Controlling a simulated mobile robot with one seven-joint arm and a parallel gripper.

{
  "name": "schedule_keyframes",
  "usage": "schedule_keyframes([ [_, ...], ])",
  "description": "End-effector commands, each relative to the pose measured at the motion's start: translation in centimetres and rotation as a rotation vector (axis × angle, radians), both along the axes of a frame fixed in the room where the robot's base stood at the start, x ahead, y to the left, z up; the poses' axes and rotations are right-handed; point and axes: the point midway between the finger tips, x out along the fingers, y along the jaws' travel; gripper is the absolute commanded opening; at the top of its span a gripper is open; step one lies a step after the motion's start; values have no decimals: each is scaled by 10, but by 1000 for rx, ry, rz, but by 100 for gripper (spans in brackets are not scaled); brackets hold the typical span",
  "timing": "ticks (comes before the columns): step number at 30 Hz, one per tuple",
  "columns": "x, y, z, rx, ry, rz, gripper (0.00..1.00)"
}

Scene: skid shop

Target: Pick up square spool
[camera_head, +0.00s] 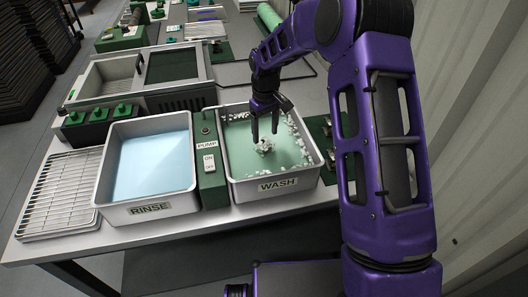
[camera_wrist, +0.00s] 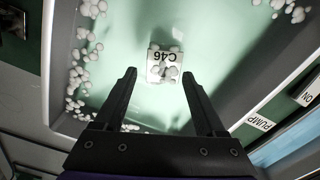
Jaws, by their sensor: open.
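The square spool looks like the small pale square piece marked C46 (camera_wrist: 163,64), which lies in the greenish wash tray with white foam bubbles on it. In the head view it is a small whitish piece (camera_head: 264,147) below my fingers. The wash tray (camera_head: 275,187) is a white basin labelled WASH. My gripper (camera_head: 264,132) points down over the wash tray. In the wrist view my gripper (camera_wrist: 162,74) is open, with the piece between and a little beyond the fingertips. Nothing is held. I cannot tell the height of the fingertips above the piece.
The tray's walls surround my fingers, with foam (camera_wrist: 84,75) along its sides. A green pump box (camera_head: 209,165) with ON and OFF labels stands between it and the blue-filled rinse tray (camera_head: 147,207). A wire rack (camera_head: 58,195) lies at the left. A corrugated wall rises at the right.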

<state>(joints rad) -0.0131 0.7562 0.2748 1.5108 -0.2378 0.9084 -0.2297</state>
Motion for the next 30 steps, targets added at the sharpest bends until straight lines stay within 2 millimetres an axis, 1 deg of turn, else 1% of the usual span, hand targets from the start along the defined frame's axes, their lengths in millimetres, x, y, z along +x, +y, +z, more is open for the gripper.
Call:
schedule_keyframes([
  [1, 0, 0, -4, 0, 0, 0, 72],
  [5, 0, 0, -9, -1, -1, 0, 72],
  [8, -2, 1, -18, -1, 1, 0, 72],
  [15, -5, 4, -53, 0, 2, 0, 72],
  [16, -5, 4, -56, 0, 2, 0, 72],
  [18, -4, 4, -59, 0, -1, -1, 72],
  [23, -4, 4, -59, 0, -1, -1, 72],
  [24, -4, 4, -59, 0, -1, -1, 71],
  [26, -4, 4, -59, 0, -1, -1, 60],
  [30, -4, 4, -59, 0, -1, -1, 35],
])
